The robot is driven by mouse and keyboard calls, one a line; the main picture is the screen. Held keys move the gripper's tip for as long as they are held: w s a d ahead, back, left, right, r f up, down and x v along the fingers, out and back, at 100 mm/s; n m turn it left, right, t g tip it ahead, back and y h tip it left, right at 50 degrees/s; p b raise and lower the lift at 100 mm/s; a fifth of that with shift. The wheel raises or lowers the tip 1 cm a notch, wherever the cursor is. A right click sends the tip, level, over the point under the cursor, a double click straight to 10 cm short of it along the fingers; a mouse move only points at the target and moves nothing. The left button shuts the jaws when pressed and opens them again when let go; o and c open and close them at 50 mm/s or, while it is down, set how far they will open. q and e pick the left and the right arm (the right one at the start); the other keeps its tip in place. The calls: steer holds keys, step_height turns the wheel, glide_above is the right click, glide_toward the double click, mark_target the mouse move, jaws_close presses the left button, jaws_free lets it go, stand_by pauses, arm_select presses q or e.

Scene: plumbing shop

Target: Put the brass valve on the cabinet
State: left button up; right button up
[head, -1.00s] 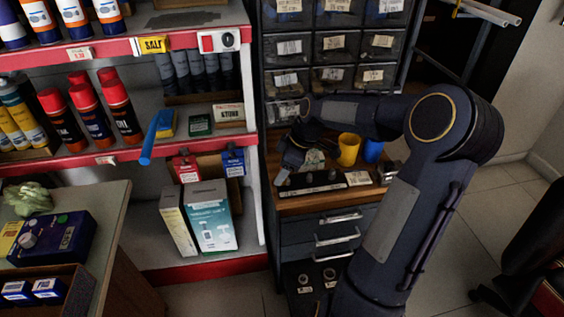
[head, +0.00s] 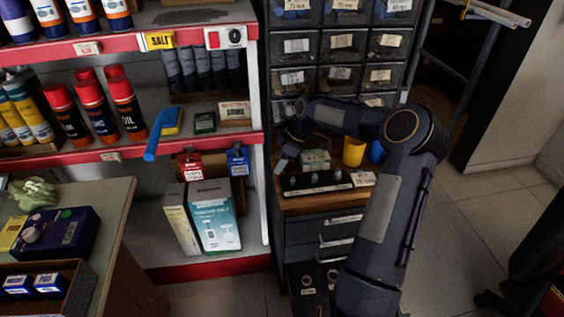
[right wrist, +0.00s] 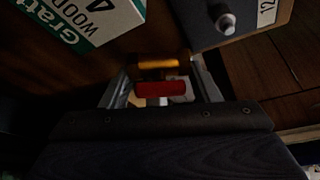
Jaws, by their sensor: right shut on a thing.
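The brass valve (right wrist: 160,66), with a red handle (right wrist: 160,89), sits between the fingers of my right gripper (right wrist: 163,86) in the right wrist view. The gripper is shut on it. In the head view my right gripper (head: 283,161) is at the left edge of the wooden top of the cabinet (head: 290,204); the valve cannot be made out there. Wood shows below and around the valve in the wrist view, but I cannot tell whether the valve touches it. My left gripper is not in view.
On the cabinet top are a small box (head: 315,160), a black strip with knobs (head: 312,184), a yellow cup (head: 353,152) and a blue cup (head: 376,152). Drawer bins (head: 338,42) rise behind. A red-edged shelf (head: 190,143) stands close on the left.

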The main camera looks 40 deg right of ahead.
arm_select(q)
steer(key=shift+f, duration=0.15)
arm_select(e)
steer(key=shift+w+d+f, duration=0.15)
steer(key=shift+w+f, duration=0.05)
steer(key=shift+f, duration=0.15)
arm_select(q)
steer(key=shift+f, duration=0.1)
arm_select(e)
steer(key=shift+f, duration=0.2)
steer(key=o, duration=1.1)
